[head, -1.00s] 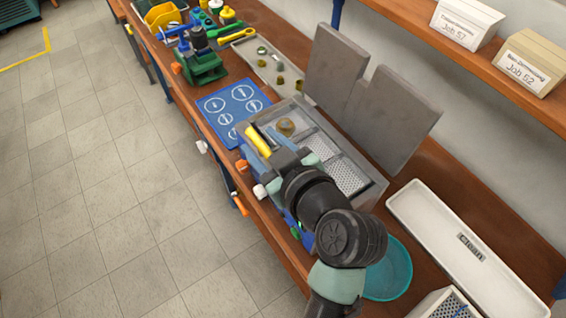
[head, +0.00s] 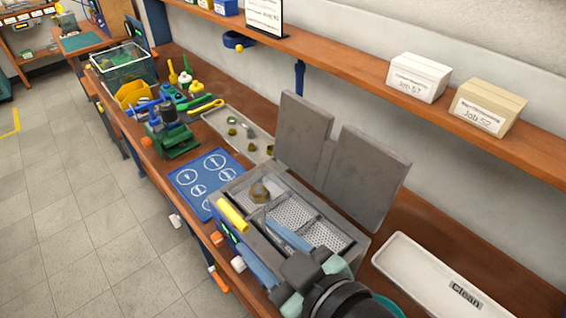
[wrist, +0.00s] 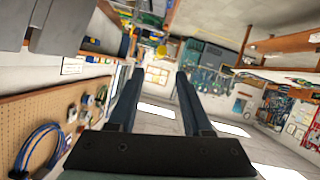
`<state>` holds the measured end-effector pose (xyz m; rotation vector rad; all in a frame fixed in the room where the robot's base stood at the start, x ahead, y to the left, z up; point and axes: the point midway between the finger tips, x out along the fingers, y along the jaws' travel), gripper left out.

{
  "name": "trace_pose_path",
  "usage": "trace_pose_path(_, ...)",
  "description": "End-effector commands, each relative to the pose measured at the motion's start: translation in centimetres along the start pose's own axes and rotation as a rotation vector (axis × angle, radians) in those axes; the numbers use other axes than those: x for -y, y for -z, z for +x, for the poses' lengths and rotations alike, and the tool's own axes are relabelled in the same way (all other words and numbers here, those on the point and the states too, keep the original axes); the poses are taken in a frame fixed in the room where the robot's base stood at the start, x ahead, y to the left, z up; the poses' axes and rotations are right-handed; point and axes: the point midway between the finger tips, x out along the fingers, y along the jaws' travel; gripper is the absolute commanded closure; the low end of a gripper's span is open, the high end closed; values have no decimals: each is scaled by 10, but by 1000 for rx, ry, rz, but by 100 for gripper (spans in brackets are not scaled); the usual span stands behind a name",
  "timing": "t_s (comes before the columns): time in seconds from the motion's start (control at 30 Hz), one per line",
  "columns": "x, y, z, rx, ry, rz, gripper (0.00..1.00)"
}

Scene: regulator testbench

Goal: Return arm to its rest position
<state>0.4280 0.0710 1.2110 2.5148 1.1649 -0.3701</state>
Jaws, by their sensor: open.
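My gripper (head: 253,234) is at the lower middle of the head view, in front of the grey bath unit. Its two blue fingers are apart with nothing between them. In the wrist view my gripper (wrist: 160,72) also shows open and empty, facing out into the room. The rest of my arm is mostly cut off by the bottom edge of the head view. The bath unit (head: 352,254) has mesh compartments and two raised grey lids (head: 365,178). A brass part (head: 259,192) sits in its far-left compartment. My gripper hides some of the unit's front.
A yellow cylindrical handle (head: 232,215) is at the unit's front-left edge. A blue mat (head: 183,181), a grey tray (head: 213,119) with small parts, and a green vise (head: 178,143) stand beyond. A white "Clean" tray (head: 405,262) lies right. Open floor is at left.

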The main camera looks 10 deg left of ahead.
Motion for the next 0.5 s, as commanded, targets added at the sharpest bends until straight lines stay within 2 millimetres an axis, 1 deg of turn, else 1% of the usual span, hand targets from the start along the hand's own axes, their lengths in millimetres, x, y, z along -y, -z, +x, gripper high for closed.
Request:
trace_pose_path(0.1,0,0,0,0,0,0,50)
trace_pose_path(0.17,-4,3,1,-3,-16,1,50)
trace_pose_path(0.27,-28,22,2,-21,-111,10,50)
trace_pose_path(0.37,-70,62,-4,-84,-291,28,50)
trace_pose_path(0.4,-89,84,-11,-129,-378,36,50)
trace_pose_path(0.47,-113,121,-25,-218,-504,45,50)
trace_pose_path(0.5,-126,146,-38,-288,-581,48,50)
